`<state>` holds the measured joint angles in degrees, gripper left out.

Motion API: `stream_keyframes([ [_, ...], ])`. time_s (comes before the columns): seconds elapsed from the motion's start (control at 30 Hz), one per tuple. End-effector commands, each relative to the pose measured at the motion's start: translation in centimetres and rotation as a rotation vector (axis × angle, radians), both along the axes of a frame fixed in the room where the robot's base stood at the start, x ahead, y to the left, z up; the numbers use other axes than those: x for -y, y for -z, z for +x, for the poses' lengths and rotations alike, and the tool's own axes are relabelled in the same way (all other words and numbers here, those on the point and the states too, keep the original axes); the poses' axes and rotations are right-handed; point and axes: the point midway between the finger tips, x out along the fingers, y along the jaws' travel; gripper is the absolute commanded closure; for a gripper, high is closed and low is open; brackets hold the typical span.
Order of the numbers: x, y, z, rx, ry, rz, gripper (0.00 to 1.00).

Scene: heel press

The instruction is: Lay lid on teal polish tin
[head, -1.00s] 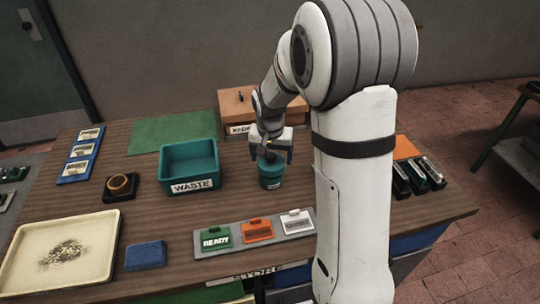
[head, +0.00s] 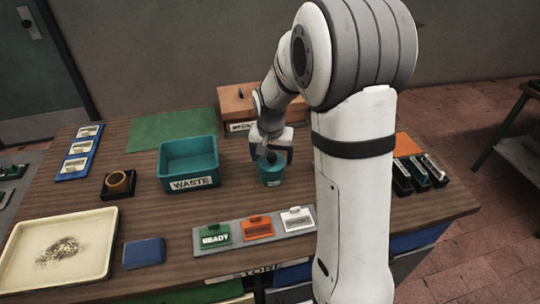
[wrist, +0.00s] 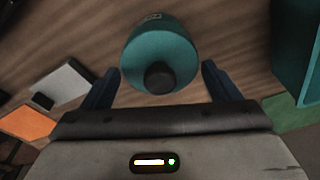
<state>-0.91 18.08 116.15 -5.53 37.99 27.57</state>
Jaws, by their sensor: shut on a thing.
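The teal polish tin (head: 271,179) stands upright on the bench, right of the waste bin. A teal lid with a dark knob (wrist: 159,77) is at its top; in the wrist view the knob lies between my fingers. My gripper (head: 272,153) points down over the tin, its blue fingers on either side of the lid. It is shut on the lid. The wrist view also shows my gripper (wrist: 161,82). Whether the lid rests flat on the rim or is slightly above it, I cannot tell.
The teal waste bin (head: 190,160) stands left of the tin. A grey strip with green, orange and white tags (head: 257,228) lies in front. A wooden box (head: 250,100) is behind, and black holders (head: 420,174) stand to the right. Bare bench surrounds the tin.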

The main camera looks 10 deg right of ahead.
Motion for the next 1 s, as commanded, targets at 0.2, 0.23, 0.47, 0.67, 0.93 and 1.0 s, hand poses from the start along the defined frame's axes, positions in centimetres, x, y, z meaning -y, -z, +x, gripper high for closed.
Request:
stream_keyframes([
  [0.2, 0.01, 1.0, 0.0, 0.0, 0.0, 0.0, 0.3],
  [0.23, 0.01, 1.0, 0.0, 0.0, 0.0, 0.0, 0.3],
  [0.47, 0.02, 0.92, 0.0, 0.0, 0.0, 0.0, 0.3],
  [0.67, 0.02, 0.92, 0.0, 0.0, 0.0, 0.0, 0.03],
  [0.93, 0.03, 0.93, 0.0, 0.0, 0.001, 0.0, 0.0],
  [1.0, 0.03, 0.93, 0.0, 0.0, 0.0, 0.0, 0.0],
])
